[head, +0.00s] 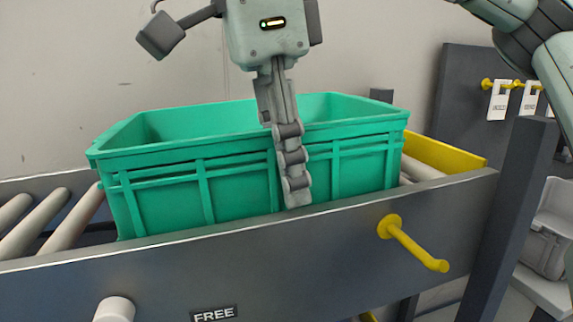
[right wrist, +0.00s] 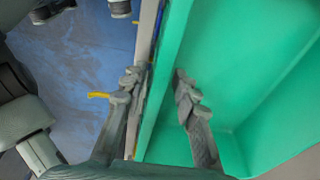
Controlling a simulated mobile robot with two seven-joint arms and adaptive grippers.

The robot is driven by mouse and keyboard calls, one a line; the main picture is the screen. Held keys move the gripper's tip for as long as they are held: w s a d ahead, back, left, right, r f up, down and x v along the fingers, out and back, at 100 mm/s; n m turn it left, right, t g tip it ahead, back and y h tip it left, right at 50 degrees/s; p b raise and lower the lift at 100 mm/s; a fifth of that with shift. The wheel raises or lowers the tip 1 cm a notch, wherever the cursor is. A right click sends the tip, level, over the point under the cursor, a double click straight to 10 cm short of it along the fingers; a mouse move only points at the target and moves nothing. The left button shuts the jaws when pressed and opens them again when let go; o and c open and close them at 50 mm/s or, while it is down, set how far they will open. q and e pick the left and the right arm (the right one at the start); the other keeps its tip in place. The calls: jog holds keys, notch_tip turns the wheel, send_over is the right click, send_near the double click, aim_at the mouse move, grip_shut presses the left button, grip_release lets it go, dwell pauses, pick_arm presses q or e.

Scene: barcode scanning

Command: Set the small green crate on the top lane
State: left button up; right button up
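The green crate (head: 170,200) sits upright on the rollers of a lane (head: 345,240), behind its grey front rail. My right gripper (head: 285,160) points down over the crate's near wall. One finger is outside the wall, in front of it; the other is inside the crate. The right wrist view shows the crate's wall (right wrist: 158,100) between the two fingers (right wrist: 158,85) of my right gripper. They stand apart, with a gap showing on the inner side. Firm contact cannot be made out. My left gripper is not in view.
Bare rollers (head: 70,220) show left of the crate. A yellow end piece (head: 440,155) is at its right. A yellow peg (head: 415,245) sticks out of the front rail, above right of a "FREE" label (head: 214,314). A dark post (head: 510,220) stands at the right.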

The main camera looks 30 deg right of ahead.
jog(key=r, duration=0.4)
jog(key=a+r, duration=0.1)
jog(key=r, duration=0.3)
jog(key=a+r, duration=0.1)
jog(key=r, duration=0.2)
jog(key=shift+w+a+r, duration=0.1)
jog(key=shift+r, duration=0.3)
